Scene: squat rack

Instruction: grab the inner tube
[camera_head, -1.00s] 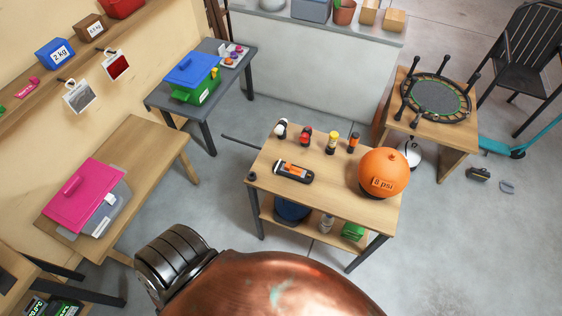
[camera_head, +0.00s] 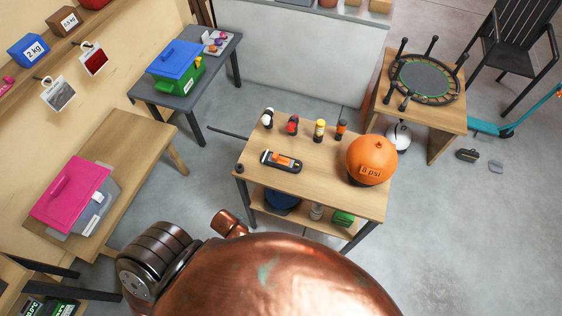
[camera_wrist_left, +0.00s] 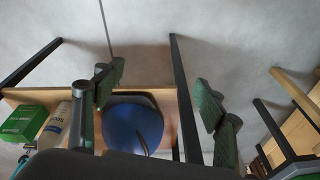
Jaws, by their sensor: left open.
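No ring that I can clearly tell is an inner tube shows. A dark blue round thing (camera_head: 283,203) sits on the lower shelf of the small wooden table (camera_head: 330,188), partly hidden by the table top. It also shows in the left wrist view (camera_wrist_left: 133,126), where I cannot tell whether it is the inner tube. My left gripper (camera_wrist_left: 160,78) has its two dark green fingers spread wide and empty, with the blue thing seen between them. The head view does not show this gripper. My right gripper is not in view.
A bottle (camera_wrist_left: 54,125) and a green box (camera_wrist_left: 24,124) share the shelf. An orange ball (camera_head: 371,160), an orange-and-black device (camera_head: 282,161) and several small bottles stand on top. A dark table leg (camera_wrist_left: 184,95) crosses the wrist view.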

